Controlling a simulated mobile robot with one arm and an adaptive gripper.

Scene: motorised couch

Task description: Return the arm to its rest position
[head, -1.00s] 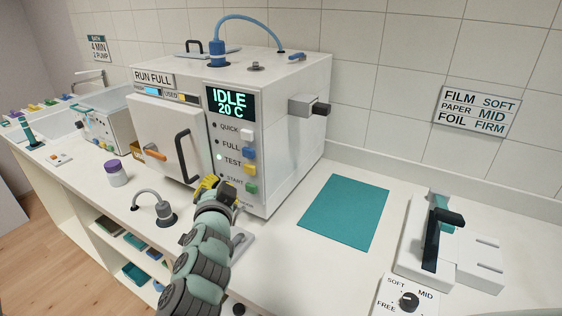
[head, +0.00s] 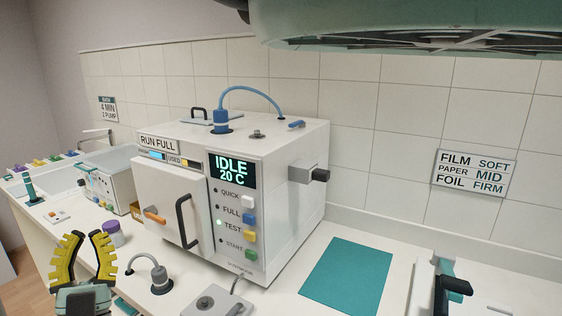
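My gripper (head: 82,248) is at the lower left of the head view, pointing up, with its two yellow fingers spread apart. Nothing is between them. It appears in front of the counter's left part, and its distance from the counter is hard to judge. Most of my arm is out of view. The white machine (head: 278,200) stands on the counter to the right of my gripper. Its display (head: 231,171) reads IDLE 20 C, and the lamp beside TEST is lit. Its door (head: 160,205) with the black handle looks closed.
A purple-capped jar (head: 112,234) and a grey hose fitting (head: 160,278) are close to my gripper in the picture. A teal mat (head: 348,276) lies right of the machine. A black-handled device (head: 452,285) is at the lower right.

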